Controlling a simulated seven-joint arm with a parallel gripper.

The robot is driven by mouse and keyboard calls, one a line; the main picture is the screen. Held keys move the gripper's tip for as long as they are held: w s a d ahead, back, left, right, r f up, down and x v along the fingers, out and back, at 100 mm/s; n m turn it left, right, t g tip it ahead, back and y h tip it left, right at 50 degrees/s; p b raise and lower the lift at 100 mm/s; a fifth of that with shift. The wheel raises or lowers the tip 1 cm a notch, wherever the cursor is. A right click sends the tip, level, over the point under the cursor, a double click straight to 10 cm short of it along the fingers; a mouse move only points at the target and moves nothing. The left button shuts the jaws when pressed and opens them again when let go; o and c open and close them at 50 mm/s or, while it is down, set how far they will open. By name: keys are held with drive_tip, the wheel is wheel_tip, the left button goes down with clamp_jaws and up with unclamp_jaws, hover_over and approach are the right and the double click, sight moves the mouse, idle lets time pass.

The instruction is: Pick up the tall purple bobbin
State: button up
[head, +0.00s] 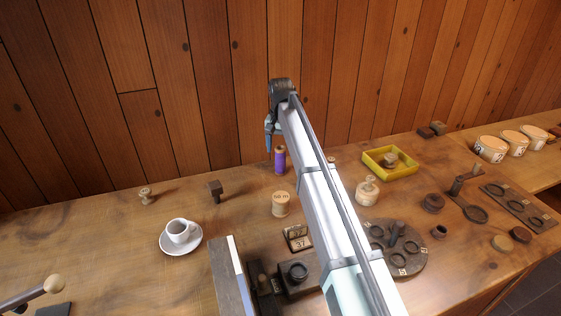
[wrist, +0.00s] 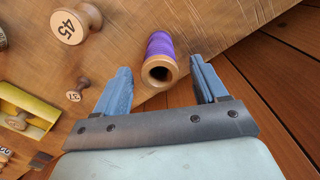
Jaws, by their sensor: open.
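The tall purple bobbin (head: 280,161) stands upright on the wooden bench near the back wall, purple thread between pale wooden ends. In the wrist view the purple bobbin (wrist: 160,58) shows its hollow wooden end toward the camera, between and beyond the fingertips. My gripper (head: 271,143) is just above and slightly left of the bobbin in the head view. Its two blue fingers (wrist: 160,78) are apart with nothing gripped. I cannot tell whether a finger touches the bobbin.
A larger wooden spool (head: 281,204) stands in front of the bobbin. A yellow tray (head: 373,165) lies to the right. A white cup (head: 179,230) on a saucer and a dark block (head: 215,190) are to the left. The plank wall (head: 200,80) rises close behind.

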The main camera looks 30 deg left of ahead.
sight(281, 154)
drive_tip(key=shift+f, duration=1.85)
drive_tip(key=c, duration=1.2)
drive_tip(key=shift+o, duration=0.2)
drive_tip(key=shift+r, duration=0.1)
